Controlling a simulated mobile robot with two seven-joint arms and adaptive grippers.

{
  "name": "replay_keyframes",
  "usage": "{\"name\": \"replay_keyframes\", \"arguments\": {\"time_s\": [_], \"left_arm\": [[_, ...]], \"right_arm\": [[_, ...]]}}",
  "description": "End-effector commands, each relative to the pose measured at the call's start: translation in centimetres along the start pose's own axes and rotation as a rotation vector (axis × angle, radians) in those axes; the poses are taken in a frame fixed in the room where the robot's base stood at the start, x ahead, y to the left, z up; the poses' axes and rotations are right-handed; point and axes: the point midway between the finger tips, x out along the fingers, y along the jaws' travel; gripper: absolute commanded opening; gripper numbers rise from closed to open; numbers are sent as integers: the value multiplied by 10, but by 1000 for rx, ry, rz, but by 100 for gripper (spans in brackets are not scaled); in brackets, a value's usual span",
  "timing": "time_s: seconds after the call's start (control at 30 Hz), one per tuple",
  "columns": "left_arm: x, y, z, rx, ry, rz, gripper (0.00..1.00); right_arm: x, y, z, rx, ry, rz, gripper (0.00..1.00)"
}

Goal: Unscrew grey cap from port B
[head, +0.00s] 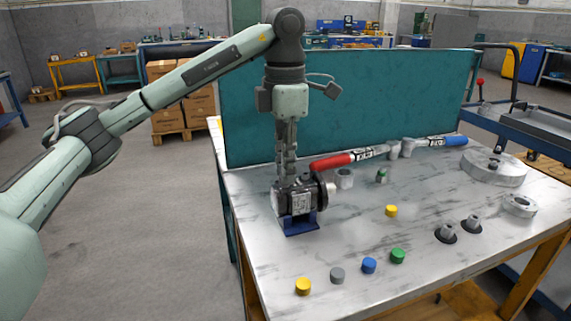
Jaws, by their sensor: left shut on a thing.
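The hydraulic motor (298,200), dark with a pale label on its front, sits on a blue stand (301,224) near the left side of the table. My left gripper (286,176) points straight down onto the top of the motor. Its fingers are shut on a small part there, which seems to be the grey cap; the fingers hide nearly all of it. Port B cannot be read at this size. A loose grey cap (338,275) lies at the front of the table. My right gripper is out of view.
Near the front edge of the table (260,262) lie a yellow (303,286), a blue (369,265) and a green cap (398,256). A red-handled tool (332,161) lies just right of the gripper. A teal panel (400,95) stands behind.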

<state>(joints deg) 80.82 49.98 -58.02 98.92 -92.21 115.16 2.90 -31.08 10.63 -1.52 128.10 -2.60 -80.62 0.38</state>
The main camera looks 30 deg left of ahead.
Motion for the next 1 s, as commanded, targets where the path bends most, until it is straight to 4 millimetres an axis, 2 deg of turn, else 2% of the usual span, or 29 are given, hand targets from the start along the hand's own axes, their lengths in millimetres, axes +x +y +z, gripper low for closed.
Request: {"name": "replay_keyframes", "arguments": {"time_s": [0.2, 0.3, 0.6, 0.83, 1.0], "left_arm": [[-1, 0, 0, -313, -1, 2, 0], [-1, 0, 0, -372, -1, 3, 0], [-1, 0, 0, -398, -1, 3, 0], [-2, 0, 0, -692, -2, 5, 0], [-2, 0, 0, -781, -2, 5, 0]], "right_arm": [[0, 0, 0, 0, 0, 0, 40], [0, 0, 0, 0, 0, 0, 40], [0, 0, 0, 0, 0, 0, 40], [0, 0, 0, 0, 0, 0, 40], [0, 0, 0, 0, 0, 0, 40]]}}
